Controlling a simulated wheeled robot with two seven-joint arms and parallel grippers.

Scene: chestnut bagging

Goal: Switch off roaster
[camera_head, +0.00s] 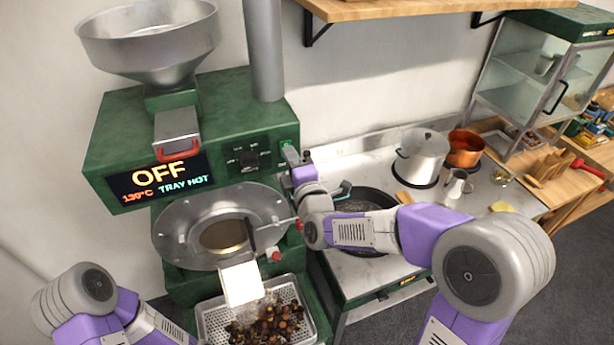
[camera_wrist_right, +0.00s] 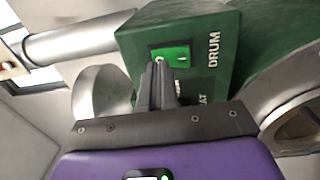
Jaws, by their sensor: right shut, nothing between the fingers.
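The green roaster (camera_head: 120,125) stands at the left, and its display (camera_head: 160,182) reads OFF, with a temperature and TRAY HOT below. My right gripper (camera_head: 293,157) is at the right end of the roaster's front panel. In the right wrist view, its fingers (camera_wrist_right: 158,72) are shut and empty, with the tips at the lit green rocker switch (camera_wrist_right: 171,54) beside the word DRUM. The fingers cover part of the switch, and I cannot tell whether they touch it. My left arm shows at the lower left, but its gripper is not visible.
A perforated tray (camera_head: 310,322) with dark chestnuts sits below the roaster's drum. A dark pan (camera_head: 368,196), a steel pot (camera_head: 422,158) and an orange pot (camera_head: 464,150) stand on the counter to the right. A wooden shelf (camera_head: 400,8) hangs above.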

